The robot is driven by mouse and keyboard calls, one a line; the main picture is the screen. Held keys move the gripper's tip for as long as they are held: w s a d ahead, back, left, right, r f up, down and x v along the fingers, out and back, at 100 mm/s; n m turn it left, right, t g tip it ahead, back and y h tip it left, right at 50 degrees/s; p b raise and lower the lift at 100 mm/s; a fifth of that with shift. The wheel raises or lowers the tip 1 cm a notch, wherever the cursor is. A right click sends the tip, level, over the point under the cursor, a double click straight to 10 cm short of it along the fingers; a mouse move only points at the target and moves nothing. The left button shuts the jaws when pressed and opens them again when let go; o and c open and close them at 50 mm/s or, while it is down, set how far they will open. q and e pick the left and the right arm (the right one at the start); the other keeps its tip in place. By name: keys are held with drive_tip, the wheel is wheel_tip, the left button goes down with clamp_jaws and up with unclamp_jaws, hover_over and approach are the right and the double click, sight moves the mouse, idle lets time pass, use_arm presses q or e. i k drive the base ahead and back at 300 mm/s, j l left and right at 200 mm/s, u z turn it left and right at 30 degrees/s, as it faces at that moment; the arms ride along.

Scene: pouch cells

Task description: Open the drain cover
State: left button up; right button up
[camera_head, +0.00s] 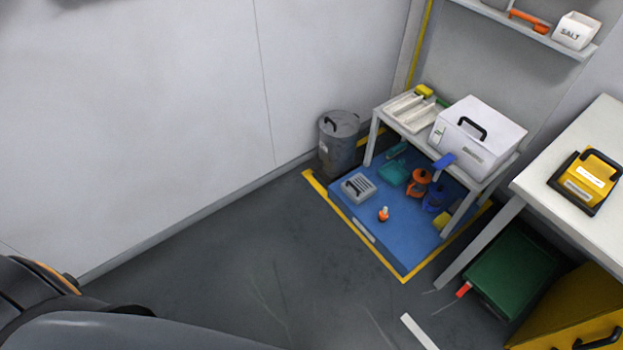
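A small light-grey block with dark slots and a dark handle-like part (358,187) lies on the left part of the blue mat (397,247). It may be the drain cover, but it is too small to tell. I see no other clear drain cover on the grey floor. Neither of my grippers is in view. Dark and grey parts of my own body fill the lower left corner and hide the floor there.
A small table (374,140) with a white box (480,143) stands over the mat. A grey bin (338,150) stands by the wall. A white table (540,180), a green box (515,262) and a yellow box (570,315) are right. The middle floor is clear.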

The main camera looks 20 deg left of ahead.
sight(359, 186)
drive_tip(key=u, duration=0.15)
drive_tip(key=i+j+z, duration=0.2)
drive_tip(key=i, duration=0.35)
drive_tip(key=i+j+z, duration=0.2)
drive_tip(key=i+j, duration=0.2)
drive_tip(key=i, duration=0.15)
